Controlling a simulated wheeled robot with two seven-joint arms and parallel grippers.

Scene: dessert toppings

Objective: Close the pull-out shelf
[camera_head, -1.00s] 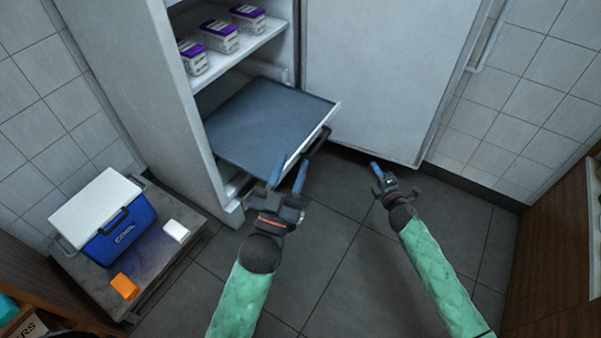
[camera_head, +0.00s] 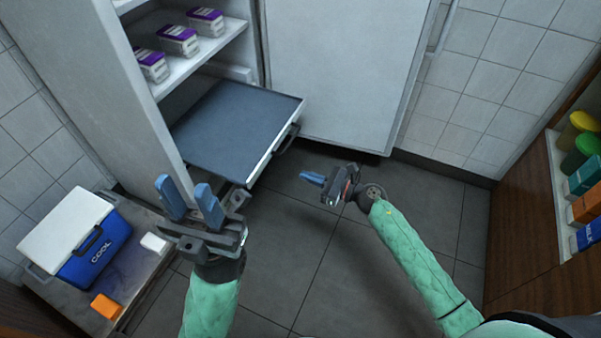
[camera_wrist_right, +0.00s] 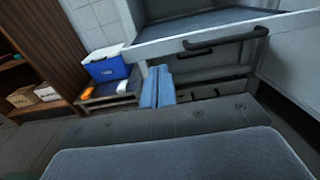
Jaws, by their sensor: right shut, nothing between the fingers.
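The pull-out shelf (camera_head: 235,125) is a grey tray that sticks out of the lower part of the open white cabinet. Its front carries a dark handle (camera_head: 287,139), which also shows in the right wrist view (camera_wrist_right: 226,38). My left gripper (camera_head: 188,200) is open and empty, in front of the cabinet's left side and left of the shelf's front corner. My right gripper (camera_head: 312,178) is shut and empty, to the right of the shelf front and apart from the handle. Its blue fingers (camera_wrist_right: 158,88) lie together in the right wrist view, below the shelf front.
The cabinet door (camera_head: 345,70) stands open at the right of the shelf. Several purple-lidded tubs (camera_head: 178,40) stand on the shelf above. A blue cooler (camera_head: 92,250) with a white lid sits on a low platform at the left. The floor (camera_head: 300,240) before the cabinet is clear.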

